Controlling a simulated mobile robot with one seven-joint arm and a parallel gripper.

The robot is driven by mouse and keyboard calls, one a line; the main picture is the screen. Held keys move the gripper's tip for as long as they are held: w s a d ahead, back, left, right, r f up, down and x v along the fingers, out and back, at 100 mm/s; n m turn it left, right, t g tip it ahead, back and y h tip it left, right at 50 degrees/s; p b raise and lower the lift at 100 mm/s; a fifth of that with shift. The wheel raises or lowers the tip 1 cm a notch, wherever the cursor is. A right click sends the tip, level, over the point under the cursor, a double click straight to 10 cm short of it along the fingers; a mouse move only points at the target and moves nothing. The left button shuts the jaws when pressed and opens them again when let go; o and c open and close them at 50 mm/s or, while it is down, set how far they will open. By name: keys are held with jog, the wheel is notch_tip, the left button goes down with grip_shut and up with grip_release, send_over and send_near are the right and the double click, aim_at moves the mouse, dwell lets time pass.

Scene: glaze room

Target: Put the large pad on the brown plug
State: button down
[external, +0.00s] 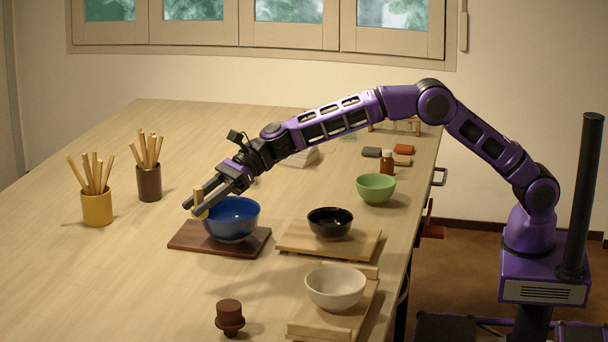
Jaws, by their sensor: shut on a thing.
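My gripper (204,194) is at the left end of the arm, above the left rim of the blue bowl. It is shut on a small yellow-tan piece (200,205), held upright between the fingers; I cannot tell for sure whether this is the large pad. The brown plug (230,318) stands on the table at the front, well below and clear of my gripper.
The blue bowl (232,222) sits on a dark board (188,238). A black bowl (329,224) and a cream bowl (336,289) sit on lighter boards to the right. A green bowl (375,189) and brown bottle (387,163) stand behind. Stick-filled yellow (97,209) and brown (149,183) cups stand left.

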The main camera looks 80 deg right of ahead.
jog(key=s+a+r+n+g+y, duration=0.1)
jog(key=s+a, duration=0.5)
jog(key=a, duration=0.3)
jog(key=s+a+r+n+g+y, duration=0.1)
jog(key=s+a+n+g, duration=0.1)
jog(key=s+a, duration=0.6)
jog(key=b, duration=0.1)
send_over(229, 305)
notch_tip(229, 305, down, 5)
jog(key=shift+r, duration=0.15)
jog(key=shift+t, duration=0.3)
jog(key=shift+f+b, duration=1)
jog(key=shift+f, duration=1.8)
jog(key=shift+f, duration=0.15)
jog(key=c, duration=0.5)
grip_release()
jog(key=shift+r, duration=0.2)
jog(key=b+v, duration=0.1)
jog(key=v, duration=1.1)
jog(key=shift+w+r, duration=0.1)
jog(key=shift+r, duration=0.05)
